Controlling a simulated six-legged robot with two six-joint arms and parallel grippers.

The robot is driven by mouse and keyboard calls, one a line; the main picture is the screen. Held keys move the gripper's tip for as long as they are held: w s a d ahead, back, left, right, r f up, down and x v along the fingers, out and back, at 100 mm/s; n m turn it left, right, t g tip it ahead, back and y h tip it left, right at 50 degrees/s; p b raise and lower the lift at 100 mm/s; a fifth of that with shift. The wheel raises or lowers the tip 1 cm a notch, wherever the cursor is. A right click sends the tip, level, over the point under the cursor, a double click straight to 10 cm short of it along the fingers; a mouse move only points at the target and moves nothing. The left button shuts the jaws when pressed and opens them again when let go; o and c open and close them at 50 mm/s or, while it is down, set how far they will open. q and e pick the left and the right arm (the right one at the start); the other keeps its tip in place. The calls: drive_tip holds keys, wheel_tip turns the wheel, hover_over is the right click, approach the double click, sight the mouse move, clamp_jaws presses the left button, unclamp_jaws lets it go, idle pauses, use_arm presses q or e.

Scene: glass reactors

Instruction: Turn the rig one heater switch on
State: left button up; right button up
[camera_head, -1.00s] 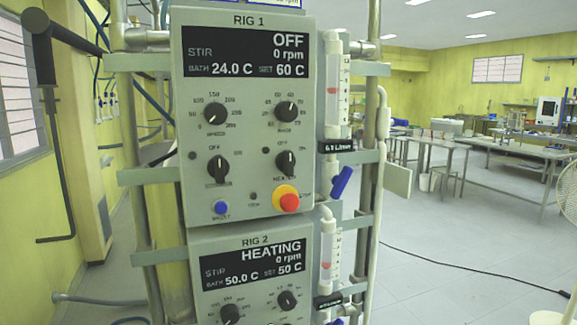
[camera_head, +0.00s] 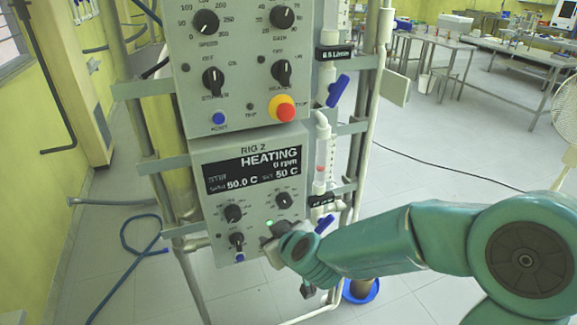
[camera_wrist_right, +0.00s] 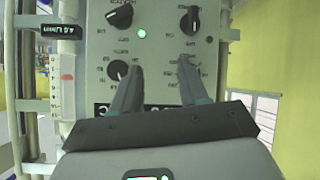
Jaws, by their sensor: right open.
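The rig one heater switch (camera_head: 281,72) is a black rotary knob on the lower right of the upper grey panel (camera_head: 228,50). Its pointer looks upright, towards the OFF label. Rig one's display is out of view. My right gripper (camera_head: 272,236) is in front of the lower right of the rig two panel, well below that switch, and covers part of the panel. In the right wrist view the panel appears upside down, and the open, empty fingers (camera_wrist_right: 160,66) point at it beside a dial (camera_wrist_right: 117,69). My left gripper is not in view.
The rig two panel (camera_head: 195,160) reads HEATING, with a green lamp (camera_head: 270,222) lit. A red emergency button (camera_head: 282,108) sits just below rig one's heater switch. Glass flow tubes with blue valves (camera_head: 338,90) and pipes run along the right side. Free floor lies beyond.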

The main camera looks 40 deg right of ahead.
drive_tip(key=s+d+r+m+t+h+p, duration=0.1)
drive_tip(key=s+d+r+t+p, duration=0.15)
drive_tip(key=r, duration=0.85)
drive_tip(key=s+d+r+m+t+h+p, duration=0.1)
drive_tip(key=s+r+t, duration=0.15)
drive_tip(key=r, duration=0.95)
drive_tip(key=s+d+r+m+t+h+p, duration=0.15)
drive_tip(key=s+r, duration=0.25)
drive_tip(key=r, duration=0.7)
drive_tip(key=b, duration=0.2)
approach(287, 68)
drive_tip(key=shift+y, duration=0.45)
drive_tip(key=x, duration=0.8)
drive_tip(key=shift+w+d+r, duration=0.1)
drive_tip(key=shift+w+d, duration=0.15)
drive_tip(key=shift+d, duration=0.05)
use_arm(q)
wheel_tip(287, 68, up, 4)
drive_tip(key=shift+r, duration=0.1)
use_arm(e)
clamp_jaws()
